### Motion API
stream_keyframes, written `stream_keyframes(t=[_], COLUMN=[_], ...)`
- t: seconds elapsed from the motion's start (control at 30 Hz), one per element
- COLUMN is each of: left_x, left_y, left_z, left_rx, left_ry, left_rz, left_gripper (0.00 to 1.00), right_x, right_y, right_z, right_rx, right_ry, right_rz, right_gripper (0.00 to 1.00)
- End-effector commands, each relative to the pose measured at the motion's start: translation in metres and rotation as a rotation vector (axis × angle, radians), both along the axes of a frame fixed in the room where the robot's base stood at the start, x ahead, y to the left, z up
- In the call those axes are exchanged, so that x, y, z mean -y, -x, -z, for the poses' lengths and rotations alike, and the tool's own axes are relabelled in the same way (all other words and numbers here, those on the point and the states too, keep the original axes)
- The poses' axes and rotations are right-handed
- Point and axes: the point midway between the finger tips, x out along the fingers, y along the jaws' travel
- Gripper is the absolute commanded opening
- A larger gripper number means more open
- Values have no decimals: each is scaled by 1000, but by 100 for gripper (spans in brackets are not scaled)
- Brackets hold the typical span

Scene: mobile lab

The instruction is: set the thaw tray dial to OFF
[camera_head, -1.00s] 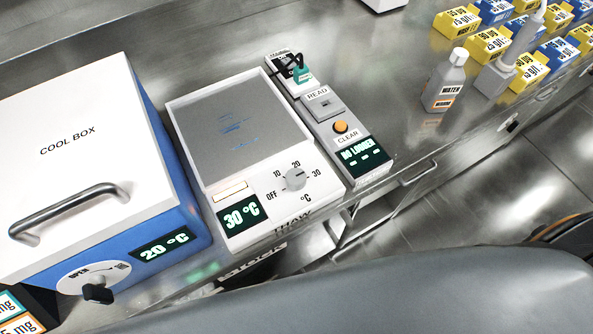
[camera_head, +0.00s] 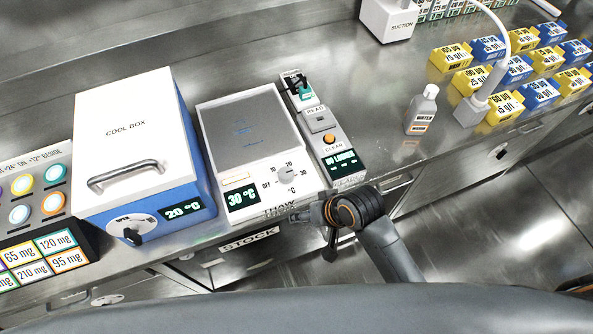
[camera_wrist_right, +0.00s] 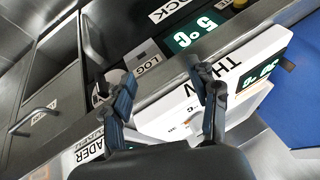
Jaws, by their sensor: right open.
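The thaw tray (camera_head: 212,137) is a white box with a grey top plate, right of the cool box in the head view. Its round grey dial (camera_head: 288,175) is on the sloping front panel, among the marks OFF, 10, 20 and 30. The display (camera_head: 242,198) reads 30 °C. My right gripper (camera_head: 311,237) is open and empty, in front of the tray's lower right corner, apart from the dial. In the right wrist view my open fingers (camera_wrist_right: 160,76) are near the tray's front edge (camera_wrist_right: 222,80); I cannot make out the dial there. My left gripper is not in view.
The cool box (camera_head: 128,130) stands close on the tray's left. A water bottle (camera_head: 421,112) and several yellow and blue boxes are further right. The counter front has drawers and handles below the tray.

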Motion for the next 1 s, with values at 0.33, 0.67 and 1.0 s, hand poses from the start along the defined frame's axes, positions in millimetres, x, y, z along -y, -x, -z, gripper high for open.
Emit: stream_keyframes(t=[0.33,0.67,1.0], left_x=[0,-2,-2], left_y=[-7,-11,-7], left_z=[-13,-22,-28], left_rx=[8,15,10], left_ry=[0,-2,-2], left_rz=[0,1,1], left_gripper=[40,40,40], right_x=[-105,-139,-70], right_y=[-27,-38,-88], right_z=[-95,-144,-179], right_rx=[-65,-283,-386], right_ry=[-170,-23,263], right_rz=[-113,-87,295], right_gripper=[60,60,60])
